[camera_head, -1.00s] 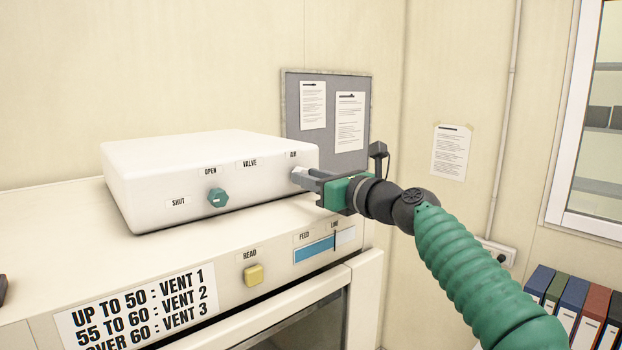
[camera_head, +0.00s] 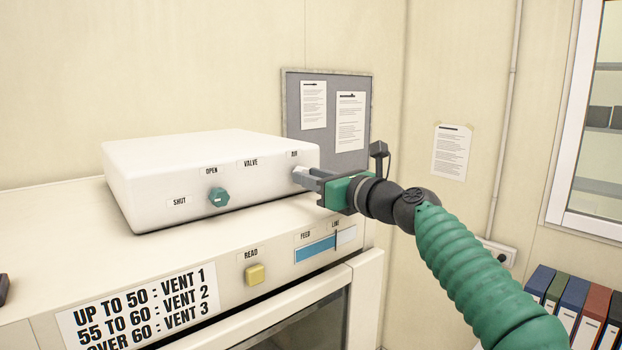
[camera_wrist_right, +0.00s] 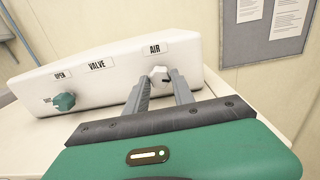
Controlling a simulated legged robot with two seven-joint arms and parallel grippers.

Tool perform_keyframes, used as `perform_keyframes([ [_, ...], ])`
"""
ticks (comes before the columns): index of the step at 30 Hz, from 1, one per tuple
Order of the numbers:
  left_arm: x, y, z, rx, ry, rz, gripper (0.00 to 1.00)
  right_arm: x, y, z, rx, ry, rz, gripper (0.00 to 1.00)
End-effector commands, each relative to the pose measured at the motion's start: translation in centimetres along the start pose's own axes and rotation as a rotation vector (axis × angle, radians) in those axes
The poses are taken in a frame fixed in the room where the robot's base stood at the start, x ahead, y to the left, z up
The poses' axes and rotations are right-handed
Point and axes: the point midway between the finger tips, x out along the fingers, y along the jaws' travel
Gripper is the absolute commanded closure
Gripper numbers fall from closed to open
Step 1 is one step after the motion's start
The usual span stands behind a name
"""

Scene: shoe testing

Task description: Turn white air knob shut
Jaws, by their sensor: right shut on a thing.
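The white air knob (camera_wrist_right: 160,75) sits under the AIR label on the front of a white box (camera_head: 200,160). In the right wrist view it lies between the fingertips of my right gripper (camera_wrist_right: 160,84). In the head view my right gripper (camera_head: 304,178) reaches the box's right end and is shut on the knob, its fingers hiding most of it. A small dark mark shows on the knob's face in the wrist view. My left gripper is not in view.
A green valve knob (camera_head: 218,197) is on the same box, between SHUT and OPEN labels. Below are a yellow READ button (camera_head: 254,274) and a blue FEED gauge (camera_head: 315,248) on the cabinet. A grey notice board (camera_head: 328,120) stands behind. Binders (camera_head: 575,300) are at lower right.

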Motion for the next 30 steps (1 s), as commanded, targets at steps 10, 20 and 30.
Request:
perform_keyframes([
  [10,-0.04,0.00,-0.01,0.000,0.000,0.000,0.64,-0.11,-0.10,0.42,-0.001,-0.008,-0.005,1.00],
  [20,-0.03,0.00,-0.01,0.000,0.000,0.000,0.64,-0.08,-0.07,0.29,-0.001,-0.005,-0.003,0.49],
  [30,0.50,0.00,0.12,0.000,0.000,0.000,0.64,-0.49,-0.07,-0.07,-0.001,-0.003,-0.002,0.49],
])
